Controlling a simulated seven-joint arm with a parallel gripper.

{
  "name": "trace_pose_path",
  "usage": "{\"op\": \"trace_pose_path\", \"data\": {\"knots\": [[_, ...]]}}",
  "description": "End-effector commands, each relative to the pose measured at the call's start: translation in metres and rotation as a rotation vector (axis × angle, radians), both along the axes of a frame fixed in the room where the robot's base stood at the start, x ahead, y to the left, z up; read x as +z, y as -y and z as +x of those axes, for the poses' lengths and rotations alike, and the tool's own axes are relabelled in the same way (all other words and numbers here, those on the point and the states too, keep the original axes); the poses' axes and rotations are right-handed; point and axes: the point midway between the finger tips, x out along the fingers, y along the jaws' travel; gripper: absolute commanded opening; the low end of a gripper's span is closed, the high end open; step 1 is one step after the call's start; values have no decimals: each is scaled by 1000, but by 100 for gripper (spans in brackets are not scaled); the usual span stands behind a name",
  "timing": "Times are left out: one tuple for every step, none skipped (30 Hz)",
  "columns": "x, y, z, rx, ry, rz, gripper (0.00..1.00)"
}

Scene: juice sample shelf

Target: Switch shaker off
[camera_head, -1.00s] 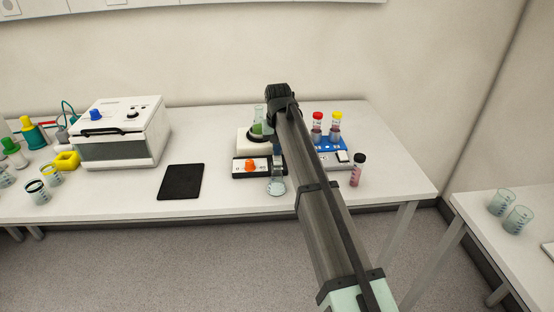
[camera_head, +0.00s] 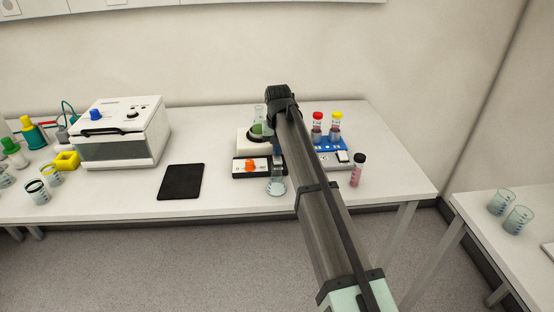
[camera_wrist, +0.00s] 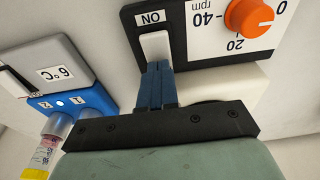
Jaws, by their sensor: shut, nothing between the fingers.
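The shaker (camera_head: 245,141) is a white unit with a black front panel, standing on the bench. A flask (camera_head: 258,124) with green liquid stands on it. In the wrist view its panel carries an orange speed knob (camera_wrist: 249,15) with an rpm scale. Beside the knob is a white rocker switch (camera_wrist: 155,46) with the marking ON at one end. My gripper (camera_wrist: 158,67) is shut and empty, its blue fingers together at the end of the switch away from the ON marking. I cannot tell whether they touch it. My arm partly hides the shaker's right side in the head view.
A blue rack (camera_head: 327,145) with red- and yellow-capped tubes sits on a grey unit right of the shaker. A black-capped vial (camera_head: 357,170) stands near it. A black pad (camera_head: 181,181) and white boxy device (camera_head: 120,135) are left. Bench between pad and shaker is clear.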

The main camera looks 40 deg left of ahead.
Motion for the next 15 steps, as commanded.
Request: {"op": "trace_pose_path", "data": {"knots": [[3,0,0,0,1,1,0],[5,0,0,0,1,1,0],[8,-1,0,0,1,1,0],[10,-1,0,0,1,1,0],[12,0,0,0,1,1,0],[15,0,0,0,1,1,0],[17,0,0,0,1,1,0],[19,0,0,0,1,1,0],[22,0,0,0,1,1,0],[24,-1,0,0,1,1,0],[25,-1,0,0,1,1,0],[28,-1,0,0,1,1,0],[30,-1,1,0,1,1,0],[32,-1,1,0,1,1,0],[34,-1,1,0,1,1,0]]}}
